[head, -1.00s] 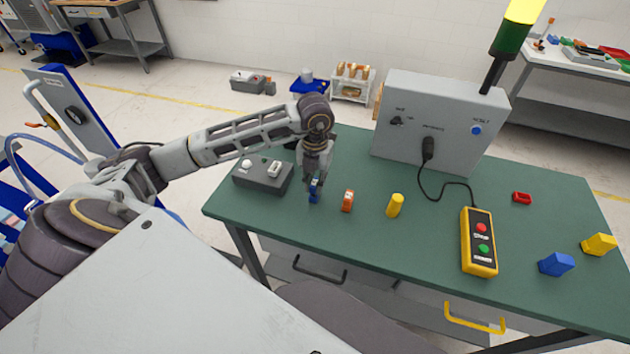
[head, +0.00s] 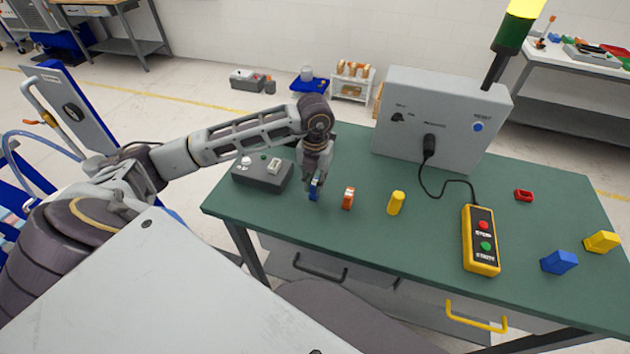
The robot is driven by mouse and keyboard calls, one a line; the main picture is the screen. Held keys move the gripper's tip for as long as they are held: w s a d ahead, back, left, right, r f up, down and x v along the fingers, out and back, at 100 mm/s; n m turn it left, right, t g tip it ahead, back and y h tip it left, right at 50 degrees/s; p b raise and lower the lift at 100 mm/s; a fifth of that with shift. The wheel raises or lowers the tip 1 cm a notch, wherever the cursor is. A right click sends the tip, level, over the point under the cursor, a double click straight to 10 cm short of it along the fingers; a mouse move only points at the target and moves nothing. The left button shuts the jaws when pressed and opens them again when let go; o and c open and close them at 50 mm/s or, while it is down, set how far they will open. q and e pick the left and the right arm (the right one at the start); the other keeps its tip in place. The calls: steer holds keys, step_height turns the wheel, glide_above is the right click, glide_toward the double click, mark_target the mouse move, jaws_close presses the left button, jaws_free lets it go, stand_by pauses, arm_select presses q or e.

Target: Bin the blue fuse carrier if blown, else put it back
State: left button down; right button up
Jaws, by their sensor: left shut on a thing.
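The blue fuse carrier (head: 314,191) is between the fingers of my left gripper (head: 316,182), which is shut on it. The carrier is low over the green table (head: 300,228), just right of a dark grey box (head: 258,178); I cannot tell whether it touches the table. The grey box has a white round part, a light-coloured part and a small green spot on top. An orange carrier-like piece (head: 348,198) stands just right of the gripper. My right gripper is not in view.
A yellow cylinder (head: 396,203), a yellow start/stop pendant (head: 480,241), a small red piece (head: 523,195), a blue block (head: 559,262) and a yellow block (head: 602,241) are on the table. A grey control box (head: 440,118) stands at the back. The front-middle table is clear.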

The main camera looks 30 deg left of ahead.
mark_target(315, 182)
arm_select(q)
steer(key=shift+f, duration=0.3)
steer(key=c, duration=1.3)
jaws_free()
steer(key=shift+r+p, duration=1.35)
steer(key=shift+r, duration=1.65)
steer(key=shift+r, duration=6)
